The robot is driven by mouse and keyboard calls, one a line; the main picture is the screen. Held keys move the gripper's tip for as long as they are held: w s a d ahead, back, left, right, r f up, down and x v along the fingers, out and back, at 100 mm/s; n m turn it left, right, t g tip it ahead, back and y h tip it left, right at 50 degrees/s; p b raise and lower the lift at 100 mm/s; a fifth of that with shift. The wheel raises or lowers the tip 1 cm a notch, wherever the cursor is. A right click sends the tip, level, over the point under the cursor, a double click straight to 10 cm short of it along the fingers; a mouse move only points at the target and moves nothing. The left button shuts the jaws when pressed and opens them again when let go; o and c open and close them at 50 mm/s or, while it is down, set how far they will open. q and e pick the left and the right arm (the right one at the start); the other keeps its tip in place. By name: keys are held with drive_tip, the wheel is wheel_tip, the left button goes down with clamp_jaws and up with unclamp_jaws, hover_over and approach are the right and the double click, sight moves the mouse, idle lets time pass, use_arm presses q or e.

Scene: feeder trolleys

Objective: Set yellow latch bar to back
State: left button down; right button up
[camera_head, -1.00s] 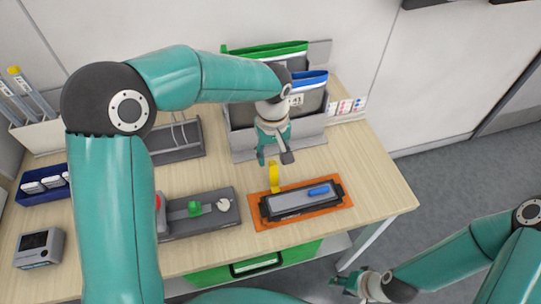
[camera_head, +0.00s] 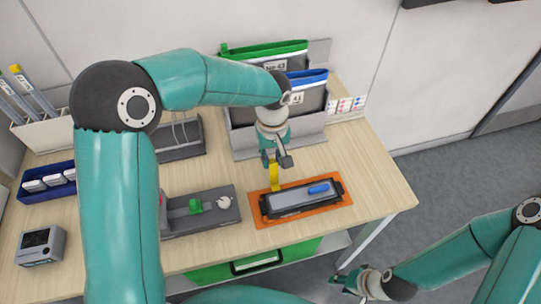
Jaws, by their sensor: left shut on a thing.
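The yellow latch bar (camera_head: 274,174) stands upright at the back left of a black and grey feeder unit (camera_head: 290,203) on an orange mat (camera_head: 263,222). My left gripper (camera_head: 275,162) points down at the bar from above and is shut on its upper end. The fingers partly hide the top of the bar. A blue handle (camera_head: 318,189) lies on the top of the unit. My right gripper (camera_head: 357,281) is low at the bottom right, off the table; its finger gap is too small to tell.
A grey fixture with a green knob (camera_head: 196,206) stands left of the mat. Behind my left gripper is a grey holder (camera_head: 245,142) with green- and blue-topped pouches. A blue tray (camera_head: 35,195) and a small grey device (camera_head: 40,247) are at left. The table's right end is clear.

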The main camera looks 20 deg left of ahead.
sight(275, 179)
use_arm(q)
drive_tip(key=shift+f+b, duration=0.1)
drive_tip(key=shift+b, duration=0.4)
drive_tip(key=shift+s+d+t+b, duration=0.25)
drive_tip(key=shift+s+t+b, duration=0.05)
drive_tip(key=shift+b, duration=0.75)
drive_tip(key=shift+s+y, duration=0.1)
drive_tip(key=shift+y, duration=0.2)
drive_tip(key=shift+r, duration=0.35)
drive_tip(key=c, duration=1)
unclamp_jaws()
drive_tip(key=shift+c, duration=0.2)
drive_tip(key=shift+r, duration=0.55)
wheel_tip(275, 179, up, 11)
drive_tip(key=s, duration=0.1)
drive_tip(key=shift+d+f, duration=0.15)
drive_tip(key=shift+d, duration=0.25)
